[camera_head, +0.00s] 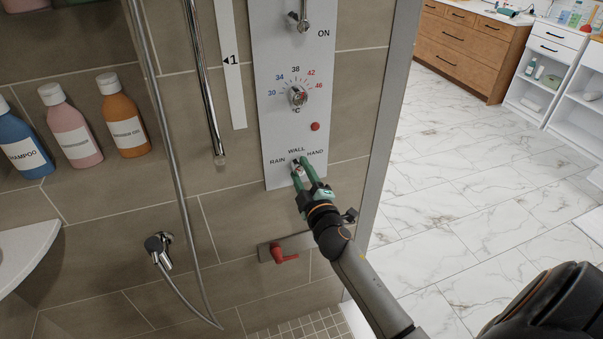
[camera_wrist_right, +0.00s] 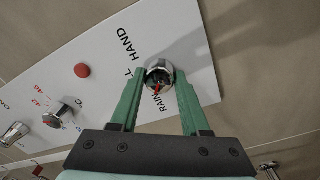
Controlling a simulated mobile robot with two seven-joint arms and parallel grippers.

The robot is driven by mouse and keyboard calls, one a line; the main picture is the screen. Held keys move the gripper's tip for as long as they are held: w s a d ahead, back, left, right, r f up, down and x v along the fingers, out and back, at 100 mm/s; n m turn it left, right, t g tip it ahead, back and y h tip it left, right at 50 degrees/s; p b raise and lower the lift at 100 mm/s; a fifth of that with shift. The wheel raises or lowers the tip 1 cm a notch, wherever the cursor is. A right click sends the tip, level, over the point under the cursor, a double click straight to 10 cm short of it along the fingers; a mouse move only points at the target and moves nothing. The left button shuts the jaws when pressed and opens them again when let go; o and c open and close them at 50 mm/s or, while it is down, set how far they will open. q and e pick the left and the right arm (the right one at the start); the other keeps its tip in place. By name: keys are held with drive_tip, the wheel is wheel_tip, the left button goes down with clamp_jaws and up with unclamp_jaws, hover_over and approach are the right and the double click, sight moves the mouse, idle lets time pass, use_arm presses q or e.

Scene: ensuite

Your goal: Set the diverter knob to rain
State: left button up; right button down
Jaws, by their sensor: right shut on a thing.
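The diverter knob (camera_head: 297,168) is a small chrome knob at the lower end of the white shower panel (camera_head: 281,140), below the labels for rain, WALL and HAND. My right gripper (camera_head: 305,172) has its green fingers around the knob. In the right wrist view the knob (camera_wrist_right: 159,70) sits between the fingertips of the right gripper (camera_wrist_right: 161,80), which is shut on it. Its red pointer mark faces down and slightly left there, on the side of the RAIN label (camera_wrist_right: 138,108). The left gripper is out of view.
A temperature knob (camera_head: 298,96) and red button (camera_head: 315,126) are higher on the panel. A red lever (camera_head: 284,254) is below. A hose (camera_head: 178,180) hangs left. Bottles (camera_head: 70,130) stand far left. Open marble floor (camera_head: 440,210) lies right.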

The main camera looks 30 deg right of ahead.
drive_tip(key=shift+r+n, duration=0.1)
drive_tip(key=shift+n, duration=1)
drive_tip(key=shift+c, duration=1.9)
unclamp_jaws()
drive_tip(key=b+v, duration=0.1)
drive_tip(key=v, duration=1.1)
drive_tip(key=shift+s+b, duration=0.25)
drive_tip(key=shift+b, duration=0.1)
